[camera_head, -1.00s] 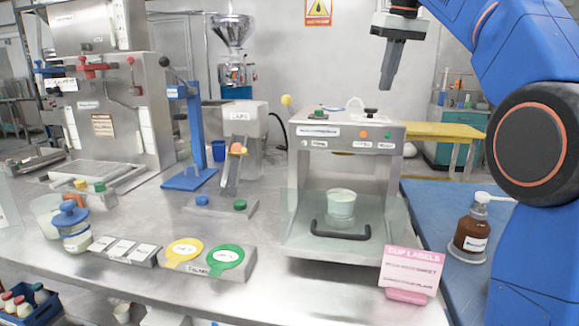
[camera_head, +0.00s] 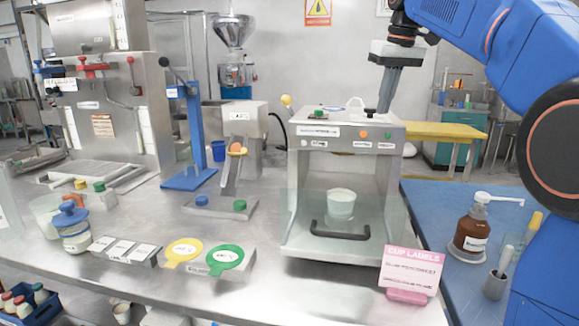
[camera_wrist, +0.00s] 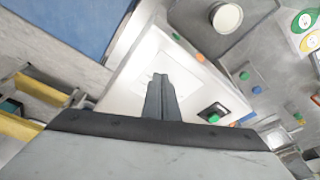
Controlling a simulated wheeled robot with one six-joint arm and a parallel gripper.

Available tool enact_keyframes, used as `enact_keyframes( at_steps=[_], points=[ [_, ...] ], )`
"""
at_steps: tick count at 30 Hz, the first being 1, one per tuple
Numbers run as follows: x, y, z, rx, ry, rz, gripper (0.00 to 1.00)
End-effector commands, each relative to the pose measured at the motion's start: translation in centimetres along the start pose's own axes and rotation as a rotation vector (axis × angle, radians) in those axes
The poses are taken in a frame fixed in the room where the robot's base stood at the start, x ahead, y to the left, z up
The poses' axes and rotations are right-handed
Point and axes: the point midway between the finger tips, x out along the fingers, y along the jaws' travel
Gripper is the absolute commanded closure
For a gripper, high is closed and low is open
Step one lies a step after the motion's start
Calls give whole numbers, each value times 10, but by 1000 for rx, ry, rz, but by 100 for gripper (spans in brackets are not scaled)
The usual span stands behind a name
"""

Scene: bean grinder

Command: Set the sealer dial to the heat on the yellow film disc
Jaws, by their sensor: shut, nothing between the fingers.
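The sealer (camera_head: 340,150) is a steel box with a cup (camera_head: 341,204) inside, behind a clear front guard. A black knob (camera_head: 370,112) sits on its top at the right; I take it for the dial, but its setting is not readable. My gripper (camera_head: 385,112) is shut and empty, pointing down close to this knob; I cannot tell whether they touch. The wrist view shows the fingers (camera_wrist: 160,92) over the white sealer top (camera_wrist: 150,65), hiding part of it. The yellow film disc (camera_head: 184,250) lies left of the green disc (camera_head: 225,258); its print is too small to read.
A dark piece with a green top (camera_head: 319,113) sits at the sealer top's left. A pink label card (camera_head: 411,270) stands at front right. A brown pump bottle (camera_head: 472,235) stands on the blue surface at right. Steel bench (camera_head: 300,295) is clear in front.

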Motion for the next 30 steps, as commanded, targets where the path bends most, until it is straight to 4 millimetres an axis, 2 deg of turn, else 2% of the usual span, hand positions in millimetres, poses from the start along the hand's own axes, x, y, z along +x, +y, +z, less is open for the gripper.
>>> enact_keyframes(
  at_steps=[30],
  points=[
    [0, -7, -1, 0, 2, 0, 100]
  ],
)
